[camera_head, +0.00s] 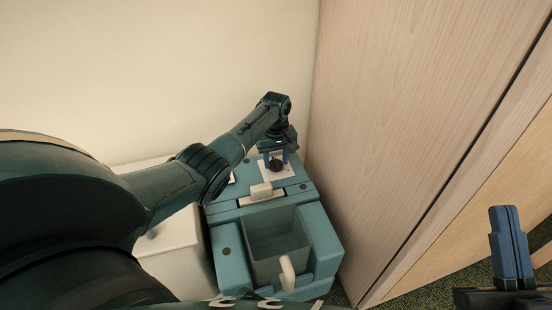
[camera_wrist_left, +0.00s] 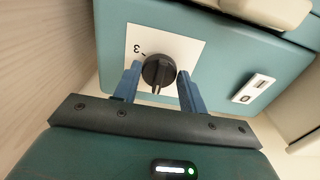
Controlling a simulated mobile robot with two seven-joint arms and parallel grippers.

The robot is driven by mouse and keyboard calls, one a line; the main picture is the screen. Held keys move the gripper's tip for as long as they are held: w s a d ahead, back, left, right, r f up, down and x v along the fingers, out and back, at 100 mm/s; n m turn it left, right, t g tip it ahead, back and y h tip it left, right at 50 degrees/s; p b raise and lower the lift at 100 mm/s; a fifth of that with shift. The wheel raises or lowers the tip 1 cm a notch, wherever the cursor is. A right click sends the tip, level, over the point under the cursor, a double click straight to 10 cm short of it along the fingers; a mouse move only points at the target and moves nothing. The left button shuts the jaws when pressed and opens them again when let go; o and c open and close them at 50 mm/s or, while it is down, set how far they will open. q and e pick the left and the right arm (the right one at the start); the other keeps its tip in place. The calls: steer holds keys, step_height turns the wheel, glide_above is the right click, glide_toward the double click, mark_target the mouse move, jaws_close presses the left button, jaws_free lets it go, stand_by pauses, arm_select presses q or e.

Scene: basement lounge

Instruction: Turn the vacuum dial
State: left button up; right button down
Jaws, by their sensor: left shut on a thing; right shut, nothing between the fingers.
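The vacuum dial (camera_wrist_left: 158,70) is a round black knob with a ridge across it, on a white plate (camera_wrist_left: 182,48) that shows a "3". The dial also shows as a small dark spot in the head view (camera_head: 276,165). My left gripper (camera_wrist_left: 158,82) has its blue fingers on either side of the dial and is shut on it; in the head view the left gripper (camera_head: 277,158) is at the back of the teal vacuum (camera_head: 325,235). My right gripper (camera_head: 508,235) is shut and empty at the lower right, away from the vacuum.
A small switch plate (camera_wrist_left: 253,88) is right of the dial in the wrist view. An open bin (camera_head: 277,240) with a cream handle (camera_head: 287,273) is at the vacuum's front. A wooden panel (camera_head: 400,100) rises close on the right; a white box (camera_head: 170,250) stands left.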

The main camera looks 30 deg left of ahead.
arm_select(q)
steer(key=shift+m, duration=0.3)
steer(key=shift+r+m+p, duration=0.15)
steer(key=shift+m+p, duration=0.7)
steer(key=shift+m, duration=0.05)
steer(key=m+p, duration=0.1)
steer(key=m, duration=0.2)
steer(key=shift+a+m, duration=0.1)
steer(key=shift+m, duration=0.2)
steer(key=m, duration=0.3)
steer(key=shift+p, duration=0.3)
steer(key=shift+a+m, duration=0.1)
steer(key=shift+m, duration=1.2)
arm_select(e)
steer(key=shift+s+a+f+m+g+h, duration=0.1)
steer(key=shift+s+f+m+g+h, duration=0.15)
steer(key=shift+f+m+h, duration=0.4)
steer(key=shift+s+a+f+m+g+h, duration=0.15)
steer(key=shift+f+m+g+h, duration=0.3)
steer(key=shift+f, duration=0.35)
steer(key=shift+s+f+m+g+h, duration=0.2)
steer(key=shift+f+m+h, duration=0.4)
steer(key=shift+f, duration=0.15)
arm_select(q)
steer(key=shift+m, duration=0.3)
steer(key=o, duration=0.9)
